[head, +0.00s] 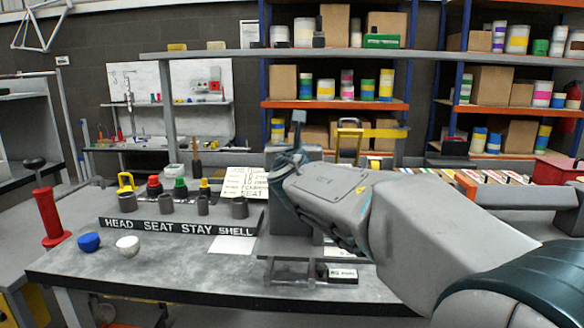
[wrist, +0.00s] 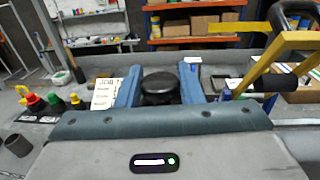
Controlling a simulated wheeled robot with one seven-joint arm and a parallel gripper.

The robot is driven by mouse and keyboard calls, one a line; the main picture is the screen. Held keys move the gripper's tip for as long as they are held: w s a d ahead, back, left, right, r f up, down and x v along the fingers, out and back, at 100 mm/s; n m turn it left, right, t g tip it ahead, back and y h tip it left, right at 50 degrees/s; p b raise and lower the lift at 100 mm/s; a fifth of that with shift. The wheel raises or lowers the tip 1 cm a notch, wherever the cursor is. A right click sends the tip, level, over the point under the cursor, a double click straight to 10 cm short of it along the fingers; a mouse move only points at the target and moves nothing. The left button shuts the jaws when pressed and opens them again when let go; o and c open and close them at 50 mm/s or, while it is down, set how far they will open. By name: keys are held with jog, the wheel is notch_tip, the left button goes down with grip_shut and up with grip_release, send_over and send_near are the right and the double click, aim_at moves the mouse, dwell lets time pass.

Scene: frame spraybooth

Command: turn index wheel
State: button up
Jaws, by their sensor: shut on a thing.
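In the wrist view, a round black knob (wrist: 160,85) stands between the two blue fingers of my gripper (wrist: 160,92). The fingers are closed against its sides. Whether this knob belongs to the index wheel cannot be told, as no wheel rim shows. In the head view, my gripper (head: 290,160) is above the grey bench (head: 180,270), over a grey stand (head: 285,247). My arm hides the knob and most of the stand's top there.
A blue ball (head: 89,242) and a white ball (head: 128,246) lie at the bench's left. A yellow frame (wrist: 275,60) rises close on the right.

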jog(key=shift+d+f+n+g+y+b, duration=0.15)
jog(key=shift+n+y+b, duration=0.55)
jog(key=shift+b, duration=0.85)
jog(key=shift+a+f+n+g+y+b, duration=0.1)
jog(key=shift+n+g+y+b, duration=0.25)
jog(key=shift+y+b, duration=0.95)
jog(key=shift+d+f+n+g+y+b, duration=0.1)
jog(key=shift+n+y+b, duration=0.55)
jog(key=shift+b, duration=1.15)
jog(key=n+y+b, duration=0.1)
jog(key=n+g+y+b, duration=0.1)
jog(key=y+b, duration=0.1)
jog(key=shift+r+g, duration=0.2)
jog(key=shift+g, duration=0.1)
jog(key=shift+r+n+g+y, duration=0.1)
jog(key=shift+n+g+y, duration=0.6)
jog(key=shift+n+y, duration=0.3)
jog(key=shift+a+g+y, duration=0.2)
jog(key=shift+g+y, duration=0.1)
jog(key=shift+y, duration=0.05)
jog(key=o, duration=0.9)
jog(key=shift+d, duration=0.1)
